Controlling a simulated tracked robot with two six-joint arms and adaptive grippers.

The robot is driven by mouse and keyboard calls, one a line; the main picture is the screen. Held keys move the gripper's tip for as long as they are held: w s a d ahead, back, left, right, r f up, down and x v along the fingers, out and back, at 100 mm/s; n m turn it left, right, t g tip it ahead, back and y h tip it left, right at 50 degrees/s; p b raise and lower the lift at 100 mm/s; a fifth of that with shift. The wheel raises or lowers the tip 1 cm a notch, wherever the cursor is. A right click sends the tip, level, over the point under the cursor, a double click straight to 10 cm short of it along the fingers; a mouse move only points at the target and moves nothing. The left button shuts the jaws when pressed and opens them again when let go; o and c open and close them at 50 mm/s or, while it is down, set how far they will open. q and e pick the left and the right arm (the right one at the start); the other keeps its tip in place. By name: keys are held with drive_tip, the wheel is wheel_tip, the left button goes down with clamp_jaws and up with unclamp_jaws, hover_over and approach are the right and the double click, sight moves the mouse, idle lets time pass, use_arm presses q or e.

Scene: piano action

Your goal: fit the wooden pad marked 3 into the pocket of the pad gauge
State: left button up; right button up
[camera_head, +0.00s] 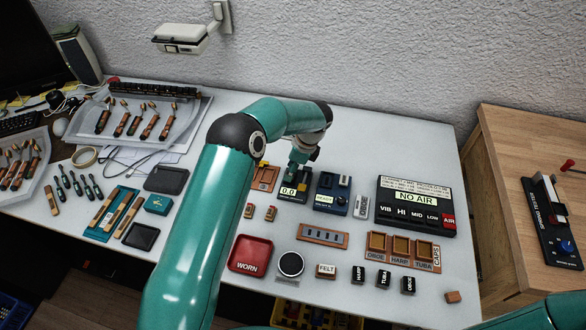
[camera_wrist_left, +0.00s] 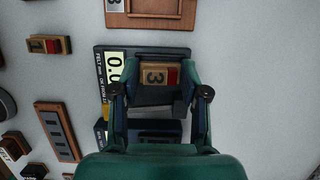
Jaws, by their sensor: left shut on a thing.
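The wooden pad marked 3 (camera_wrist_left: 153,77), with a red patch at one end, shows in the left wrist view between the fingers of my left gripper (camera_wrist_left: 160,75), which is shut on it. The pad is over the dark pad gauge (camera_wrist_left: 103,88); I cannot tell whether it is seated in the pocket or just above it. In the head view the gauge (camera_head: 292,199) reads 0.0 on its lit display, and my left gripper (camera_head: 297,178) points down at its back part. The pocket and the pad are hidden there. My right gripper is not in view.
A wooden tray (camera_head: 264,178) is left of the gauge and a blue box marked READY (camera_head: 331,195) is right of it. Two small pads (camera_head: 271,213) lie in front. A red WORN tray (camera_head: 250,255) is nearer. The NO AIR box (camera_head: 416,206) stands farther right.

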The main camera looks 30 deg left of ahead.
use_arm(q)
drive_tip(key=shift+f+b, duration=0.35)
idle(0.9)
idle(0.3)
drive_tip(key=o, duration=0.9)
drive_tip(key=shift+r, duration=0.15)
drive_tip(key=shift+r+p, duration=2.2)
drive_tip(key=shift+r, duration=1.2)
drive_tip(key=shift+s, duration=0.15)
